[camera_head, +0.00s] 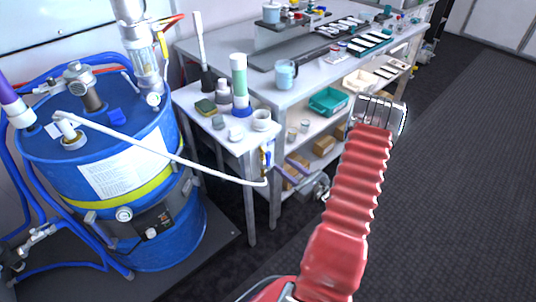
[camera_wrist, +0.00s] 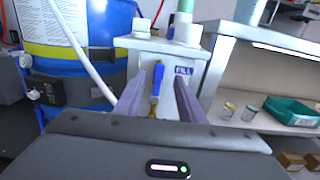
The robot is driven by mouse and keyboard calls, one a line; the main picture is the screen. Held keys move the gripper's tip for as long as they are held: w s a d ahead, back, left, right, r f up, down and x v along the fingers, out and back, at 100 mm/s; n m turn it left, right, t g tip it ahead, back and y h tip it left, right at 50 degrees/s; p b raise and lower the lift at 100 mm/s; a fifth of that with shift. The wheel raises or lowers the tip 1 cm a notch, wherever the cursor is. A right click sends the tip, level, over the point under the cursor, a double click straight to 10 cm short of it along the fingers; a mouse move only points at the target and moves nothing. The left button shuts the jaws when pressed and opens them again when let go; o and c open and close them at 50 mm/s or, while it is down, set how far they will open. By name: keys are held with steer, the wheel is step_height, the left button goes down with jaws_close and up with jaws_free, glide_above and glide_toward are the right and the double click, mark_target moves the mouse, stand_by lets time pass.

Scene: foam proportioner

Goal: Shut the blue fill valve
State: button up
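The blue fill valve (camera_wrist: 155,82) has an upright blue lever with brass showing at its lower end. It is on the front of a small white stand, just left of a FILL label (camera_wrist: 183,71). In the head view the valve (camera_head: 264,158) is small, near the end of a white hose. My gripper (camera_wrist: 159,76) is open, with one purple-grey finger on each side of the lever in the wrist view. Gaps show between lever and fingers; depth to it is unclear. In the head view my gripper (camera_head: 290,166) is right of the valve, partly hidden by my red arm.
A blue drum (camera_head: 180,215) with a yellow band stands left. The white hose (camera_head: 160,151) runs from it towards the valve. Bottles and cups stand on the white stand (camera_head: 188,97). A workbench with shelves (camera_head: 300,100) is behind. Open floor (camera_head: 455,190) lies right.

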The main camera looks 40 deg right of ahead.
mark_target(270, 154)
steer(key=w, duration=0.9)
steer(key=shift+w+a, duration=0.15)
steer(key=shift+w, duration=0.25)
steer(key=shift+c, duration=0.4)
jaws_close()
